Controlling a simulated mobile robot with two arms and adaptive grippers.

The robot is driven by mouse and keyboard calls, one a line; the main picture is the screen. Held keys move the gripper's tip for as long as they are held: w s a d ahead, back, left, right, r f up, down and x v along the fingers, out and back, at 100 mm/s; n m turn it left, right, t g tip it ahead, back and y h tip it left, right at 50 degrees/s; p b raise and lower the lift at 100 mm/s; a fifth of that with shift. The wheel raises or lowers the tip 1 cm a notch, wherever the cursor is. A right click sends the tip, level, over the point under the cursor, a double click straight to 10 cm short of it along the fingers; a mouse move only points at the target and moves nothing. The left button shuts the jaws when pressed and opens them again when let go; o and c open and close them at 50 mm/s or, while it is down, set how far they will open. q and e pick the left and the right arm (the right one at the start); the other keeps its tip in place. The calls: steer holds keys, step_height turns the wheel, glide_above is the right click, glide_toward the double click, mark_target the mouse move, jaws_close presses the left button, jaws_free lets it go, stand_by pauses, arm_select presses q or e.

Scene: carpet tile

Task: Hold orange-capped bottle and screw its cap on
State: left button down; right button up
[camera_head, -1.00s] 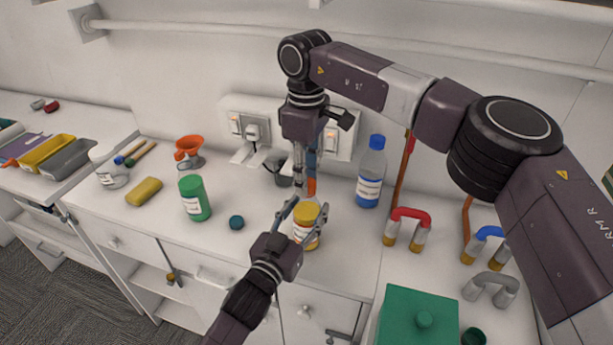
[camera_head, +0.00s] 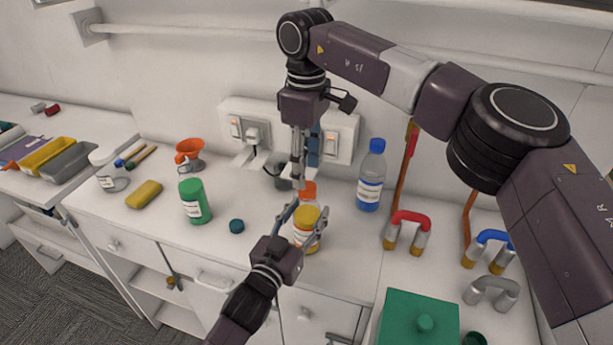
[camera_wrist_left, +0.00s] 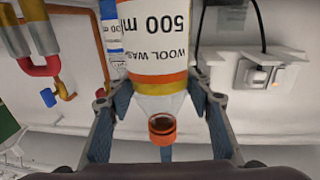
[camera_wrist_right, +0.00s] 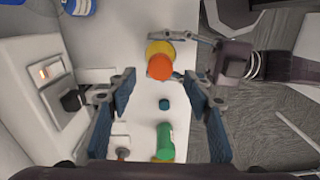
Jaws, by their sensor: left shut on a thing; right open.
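The orange-capped bottle (camera_head: 306,229) stands upright on the counter. It has yellow liquid, a white label and a clear shoulder. The left wrist view shows its label (camera_wrist_left: 157,45) reading 500 ml. Its orange cap (camera_head: 308,191) sits at the top of the neck; how tightly cannot be told. My left gripper (camera_head: 305,222) is shut on the bottle's sides, below the cap. My right gripper (camera_head: 305,178) points down above the cap, open and empty. In the right wrist view the cap (camera_wrist_right: 159,67) lies beyond the fingertips.
A blue-capped bottle (camera_head: 371,176) stands close on the right, a green bottle (camera_head: 194,201) on the left. A small teal cap (camera_head: 236,226) lies between the green bottle and the held one. A socket panel (camera_head: 255,130) is behind. Pipe fittings (camera_head: 408,226) are at right.

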steer(key=shift+r, duration=0.35)
steer(key=shift+c, duration=0.2)
